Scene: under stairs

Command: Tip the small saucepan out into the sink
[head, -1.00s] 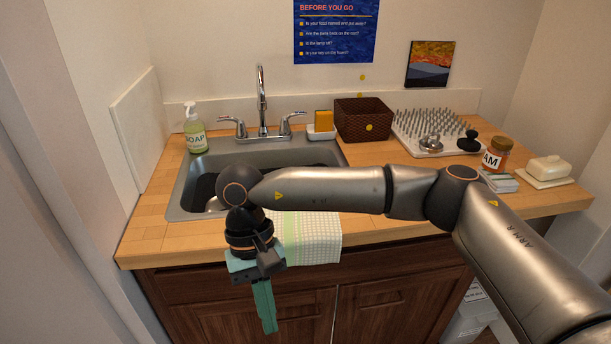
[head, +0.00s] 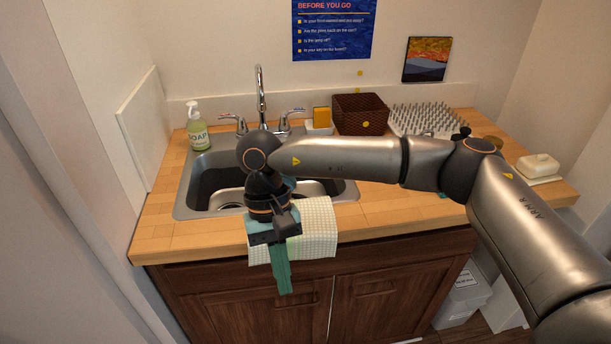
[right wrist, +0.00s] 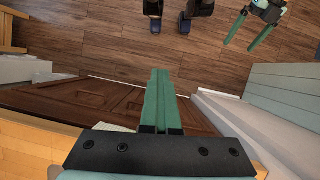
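The steel sink (head: 183,200) is set into the wooden counter, with a tap behind it. I see its drain and part of its floor; my right arm covers the rest. I cannot make out a small saucepan in either view. My right gripper (head: 283,280) points down in front of the counter's edge, before the checked towel (head: 318,235). Its green fingers are together with nothing between them, as the right wrist view (right wrist: 160,95) also shows. My left gripper (right wrist: 249,32) shows at the top right of the right wrist view, fingers apart and empty, over the floor.
On the counter stand a soap bottle (head: 199,130), a sponge in a holder (head: 321,119), a brown basket (head: 360,116), a spiked drying rack (head: 425,118) and a butter dish (head: 538,167). A white bin (head: 463,298) stands right of the cabinet. The counter's front left is clear.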

